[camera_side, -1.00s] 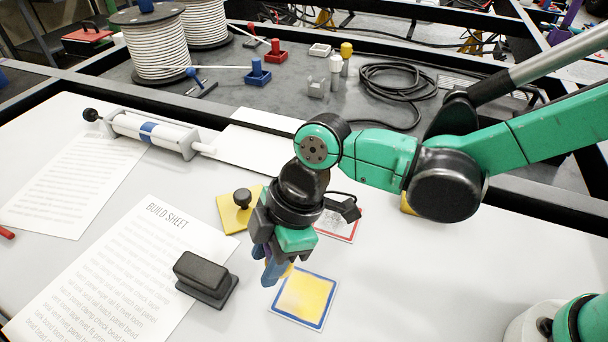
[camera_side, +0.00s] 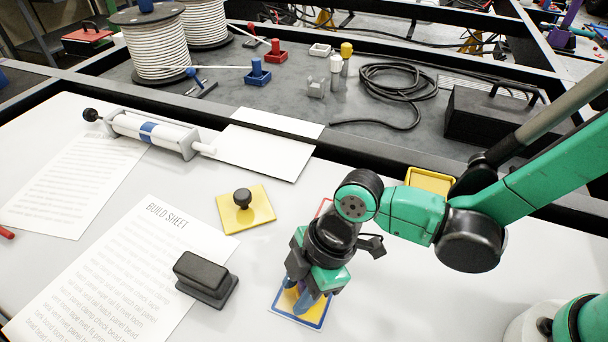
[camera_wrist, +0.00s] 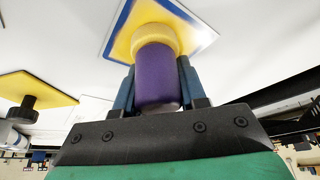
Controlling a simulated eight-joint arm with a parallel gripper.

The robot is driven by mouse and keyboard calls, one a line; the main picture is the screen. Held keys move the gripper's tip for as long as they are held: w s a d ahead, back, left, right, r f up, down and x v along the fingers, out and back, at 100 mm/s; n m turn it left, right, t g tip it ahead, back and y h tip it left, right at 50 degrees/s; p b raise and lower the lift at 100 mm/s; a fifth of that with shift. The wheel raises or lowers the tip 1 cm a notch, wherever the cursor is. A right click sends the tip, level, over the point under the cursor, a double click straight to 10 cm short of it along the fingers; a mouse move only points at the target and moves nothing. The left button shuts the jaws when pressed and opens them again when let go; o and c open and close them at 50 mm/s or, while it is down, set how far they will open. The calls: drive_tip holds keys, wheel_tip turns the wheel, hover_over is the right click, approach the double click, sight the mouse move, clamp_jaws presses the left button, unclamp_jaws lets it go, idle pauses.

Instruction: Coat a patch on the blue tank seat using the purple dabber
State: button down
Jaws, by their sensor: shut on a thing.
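The purple dabber (camera_wrist: 157,78) is a purple cylinder with a yellow tip, seen in the wrist view. My gripper (camera_side: 306,302) is shut on it, with a blue finger on each side in the wrist view (camera_wrist: 157,92). The blue tank seat (camera_side: 318,322) is a flat square with a blue border and yellow inside, lying on the white table. It also shows at the top of the wrist view (camera_wrist: 118,38). The dabber's tip is over the square's middle; I cannot tell whether it touches. My gripper hides part of the square in the side view.
A yellow plate with a black knob (camera_side: 260,208) lies left of my gripper. A black block (camera_side: 205,275) stands at front left near the build sheet (camera_side: 120,270). A red-edged square (camera_side: 323,207) is mostly hidden behind my gripper. A yellow tray (camera_side: 430,178) stands behind.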

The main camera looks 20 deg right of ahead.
sight(263, 290)
drive_tip(key=w+a, duration=0.3)
wheel_tip(263, 290, up, 8)
drive_tip(key=shift+s, duration=0.15)
idle(0.6)
drive_tip(key=shift+d, duration=0.1)
drive_tip(key=w+d+r+m+t+h, duration=0.1)
drive_tip(key=w+d+r+m, duration=0.2)
drive_tip(key=d+m, duration=0.3)
drive_tip(key=w+d+r+m+t+h, duration=0.2)
drive_tip(key=d+m, duration=0.4)
drive_tip(key=d, duration=0.7)
drive_tip(key=w+d+r+m+t+h, duration=0.1)
drive_tip(key=w+d+r+m, duration=0.2)
drive_tip(key=d+m, duration=0.3)
drive_tip(key=d+r, duration=0.1)
drive_tip(key=d, duration=0.2)
drive_tip(key=shift+w+d+r+t, duration=0.2)
drive_tip(key=shift+w+r+t, duration=0.05)
drive_tip(key=shift+w+t, duration=0.1)
